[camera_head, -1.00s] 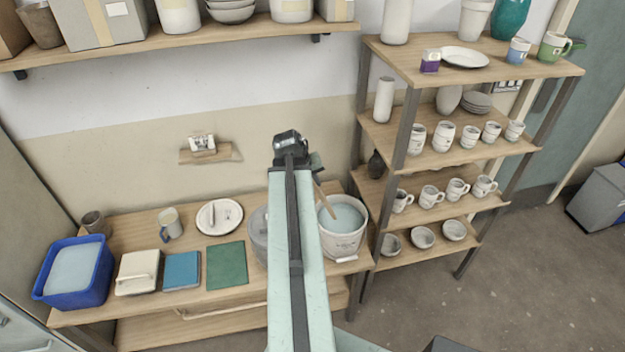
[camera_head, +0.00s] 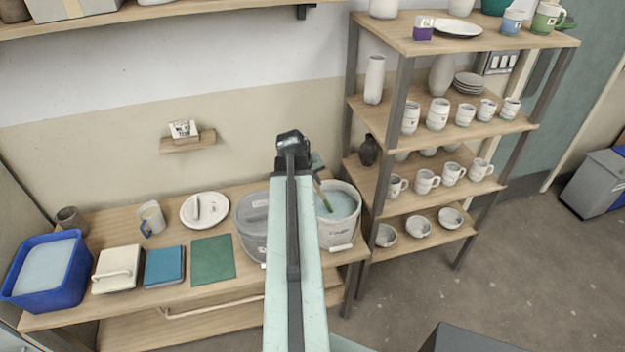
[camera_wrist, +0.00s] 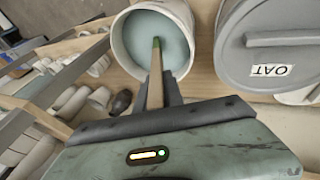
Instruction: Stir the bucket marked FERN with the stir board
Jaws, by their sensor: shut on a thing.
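My gripper (camera_wrist: 160,88) is shut on the stir board (camera_wrist: 156,75), a narrow wooden strip with a green part near its far end. In the head view the stir board (camera_head: 325,199) slants down over the open bucket (camera_head: 352,233), which holds pale blue glaze (camera_head: 343,203). The open bucket also shows in the wrist view (camera_wrist: 118,45), with the board's far end over or in the glaze; I cannot tell if it touches. No FERN mark is readable. My gripper is partly hidden behind my arm in the head view.
A grey lidded bucket marked OAT (camera_wrist: 262,84) stands beside the open bucket; it is partly behind my arm in the head view (camera_head: 252,225). A shelf rack (camera_head: 400,150) with pottery stands close on the right. A blue tub (camera_head: 62,290) sits at the bench's left end.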

